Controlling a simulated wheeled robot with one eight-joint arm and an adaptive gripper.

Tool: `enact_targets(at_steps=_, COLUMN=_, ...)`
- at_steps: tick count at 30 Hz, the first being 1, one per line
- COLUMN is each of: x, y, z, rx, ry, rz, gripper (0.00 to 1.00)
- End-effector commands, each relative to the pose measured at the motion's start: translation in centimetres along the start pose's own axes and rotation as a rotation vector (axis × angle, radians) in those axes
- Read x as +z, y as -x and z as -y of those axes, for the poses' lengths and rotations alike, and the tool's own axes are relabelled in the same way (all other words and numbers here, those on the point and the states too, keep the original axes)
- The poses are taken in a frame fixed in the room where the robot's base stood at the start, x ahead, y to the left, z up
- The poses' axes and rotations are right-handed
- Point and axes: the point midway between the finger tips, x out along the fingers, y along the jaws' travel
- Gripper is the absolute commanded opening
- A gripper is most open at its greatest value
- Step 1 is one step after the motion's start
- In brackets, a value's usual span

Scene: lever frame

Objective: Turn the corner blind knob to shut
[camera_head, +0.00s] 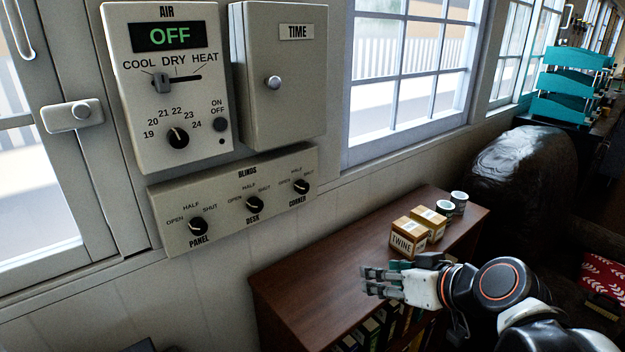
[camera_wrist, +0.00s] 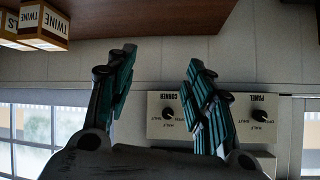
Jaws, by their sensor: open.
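The corner blind knob (camera_head: 300,187) is a small black dial at the right end of the sloping BLINDS panel (camera_head: 180,240). OPEN is marked at its left, HALF above and SHUT at its right. Its pale pointer seems to lie toward the left, OPEN side, but it is small. My gripper (camera_head: 372,281) is open and empty, above the brown cabinet, below and right of the panel, fingers pointing left. In the wrist view the scene is upside down; the corner knob (camera_wrist: 170,113) shows between my spread fingers (camera_wrist: 155,85), apart from them. One finger hides the desk knob there.
The panel knob (camera_head: 198,226) and desk knob (camera_head: 254,204) share the panel. Above hang the AIR control (camera_head: 205,110), reading OFF, and the TIME box (camera_head: 300,110). Twine boxes (camera_head: 404,238) and two small cans (camera_head: 459,201) stand on the cabinet (camera_head: 310,270) near my gripper.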

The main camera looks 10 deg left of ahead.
Motion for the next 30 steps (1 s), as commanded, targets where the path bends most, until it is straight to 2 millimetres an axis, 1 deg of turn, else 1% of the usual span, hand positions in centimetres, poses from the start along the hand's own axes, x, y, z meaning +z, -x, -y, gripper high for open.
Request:
enact_targets(at_steps=1, x=-1.6, y=-0.7, z=0.4, rx=-0.031, ry=0.02, rz=-0.036, gripper=0.48)
enact_targets(at_steps=6, x=-5.5, y=-3.1, z=1.7, rx=-0.125, ry=0.098, rz=-0.179, gripper=0.48)
enact_targets(at_steps=9, x=-7.5, y=-4.3, z=2.3, rx=-0.165, ry=0.139, rz=-0.269, gripper=0.48)
enact_targets(at_steps=13, x=-9.7, y=-5.5, z=2.7, rx=-0.197, ry=0.184, rz=-0.386, gripper=0.48)
enact_targets(at_steps=18, x=-11.4, y=-6.4, z=2.9, rx=-0.21, ry=0.223, rz=-0.506, gripper=0.48)
enact_targets(at_steps=21, x=-11.8, y=-6.6, z=2.9, rx=-0.21, ry=0.236, rz=-0.551, gripper=0.48)
enact_targets(at_steps=26, x=-12.2, y=-7.0, z=2.9, rx=-0.208, ry=0.244, rz=-0.584, gripper=0.48)
enact_targets(at_steps=30, x=-12.8, y=-8.0, z=3.3, rx=-0.21, ry=0.246, rz=-0.587, gripper=0.48)
